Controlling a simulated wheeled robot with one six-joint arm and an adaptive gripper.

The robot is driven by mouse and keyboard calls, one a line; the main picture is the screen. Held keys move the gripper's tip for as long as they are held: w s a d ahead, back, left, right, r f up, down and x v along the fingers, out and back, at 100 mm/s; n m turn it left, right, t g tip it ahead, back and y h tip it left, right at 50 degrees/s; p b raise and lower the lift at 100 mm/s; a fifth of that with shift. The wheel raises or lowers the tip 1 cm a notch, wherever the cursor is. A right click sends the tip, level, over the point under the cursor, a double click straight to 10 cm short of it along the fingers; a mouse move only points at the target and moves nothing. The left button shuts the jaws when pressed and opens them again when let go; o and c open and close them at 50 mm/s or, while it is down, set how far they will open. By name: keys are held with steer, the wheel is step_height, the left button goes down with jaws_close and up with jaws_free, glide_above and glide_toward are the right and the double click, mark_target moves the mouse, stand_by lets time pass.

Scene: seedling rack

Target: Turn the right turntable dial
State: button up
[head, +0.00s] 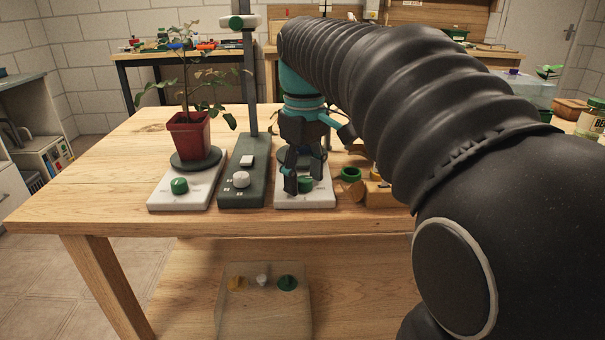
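The right turntable (325,201) has a white base on the wooden table, with a green dial (305,185) at its front. Its round plate is mostly hidden behind my gripper. My gripper (304,184) points down over this base, with its dark fingers apart at the dial. One finger shows at the dial's left and the other toward its right and behind. I cannot tell whether they touch the dial. The left turntable (160,193) has a white base, a green dial (179,186) and a dark plate carrying a red pot (190,135) with a leafy plant.
Between the turntables stands a dark green box (228,193) with a white knob (241,179) and a tall post (249,85). A green ring (350,174) and a wooden block (378,197) lie to the right. My arm hides much of the table's right side.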

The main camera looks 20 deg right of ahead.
mark_target(304, 178)
steer(key=shift+r, duration=0.1)
step_height(304, 178, up, 12)
stand_by(0.6)
stand_by(0.4)
steer(key=s+a+f+m+t, duration=0.1)
steer(key=s+f+t, duration=0.1)
steer(key=s+f, duration=0.3)
steer(key=s+a+f+m+t, duration=0.1)
steer(key=s+f, duration=0.4)
steer(key=f, duration=0.6)
steer(key=s+a+f+m+t, duration=0.1)
steer(key=s+f+m+t, duration=0.1)
steer(key=s+f, duration=0.4)
step_height(304, 178, down, 3)
steer(key=shift+m+t, duration=0.3)
steer(key=shift+m, duration=0.4)
